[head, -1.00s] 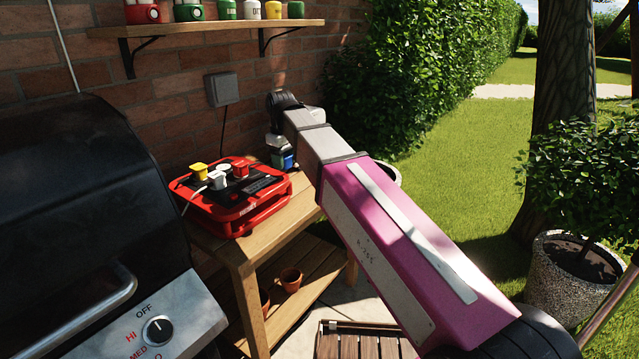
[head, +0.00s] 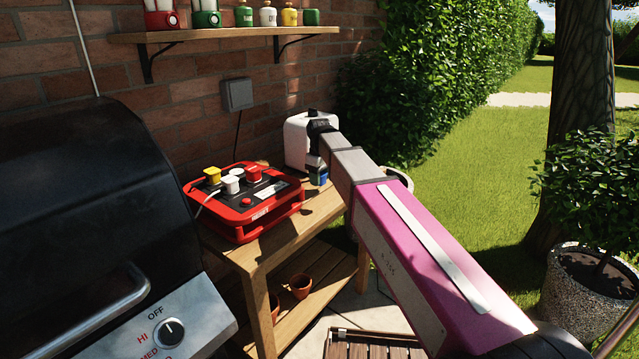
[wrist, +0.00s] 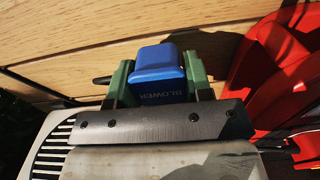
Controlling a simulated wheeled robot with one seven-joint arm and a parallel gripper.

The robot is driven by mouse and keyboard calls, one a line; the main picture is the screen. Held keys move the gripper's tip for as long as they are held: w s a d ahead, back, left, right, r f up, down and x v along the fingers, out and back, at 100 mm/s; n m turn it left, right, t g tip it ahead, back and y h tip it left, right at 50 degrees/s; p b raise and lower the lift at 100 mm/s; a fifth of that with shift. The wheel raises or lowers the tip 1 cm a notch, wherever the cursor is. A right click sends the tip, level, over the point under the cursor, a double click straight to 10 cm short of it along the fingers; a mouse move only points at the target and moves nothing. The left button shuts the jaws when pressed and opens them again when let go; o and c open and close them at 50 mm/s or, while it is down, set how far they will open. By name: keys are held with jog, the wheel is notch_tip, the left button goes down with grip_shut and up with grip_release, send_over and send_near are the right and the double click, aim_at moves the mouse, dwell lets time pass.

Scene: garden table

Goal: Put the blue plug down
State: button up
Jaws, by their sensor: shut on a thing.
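The blue plug (wrist: 158,70), marked BLOWER, sits between the green fingers of my gripper (wrist: 157,82) in the wrist view. The fingers are shut on its two sides. In the head view the blue plug (head: 322,177) shows small below my gripper (head: 317,167), over the right back part of the wooden table (head: 290,236). In the wrist view bare table boards lie behind the plug; whether it touches them I cannot tell. The red power block (head: 238,226), with yellow, white and red plugs on it, stands left of my gripper.
A white container (head: 297,140) stands behind my gripper near the wall. A black grill (head: 90,190) is at the left. A shelf (head: 230,32) with pots and bottles hangs above. Bare table top shows right of the red block. Terracotta pots (head: 300,286) sit on the lower shelf.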

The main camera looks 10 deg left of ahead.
jog(key=shift+f, duration=1)
jog(key=shift+f, duration=0.6)
jog(key=o, duration=1.2)
jog(key=shift+r, duration=0.15)
notch_tip(320, 180, up, 13)
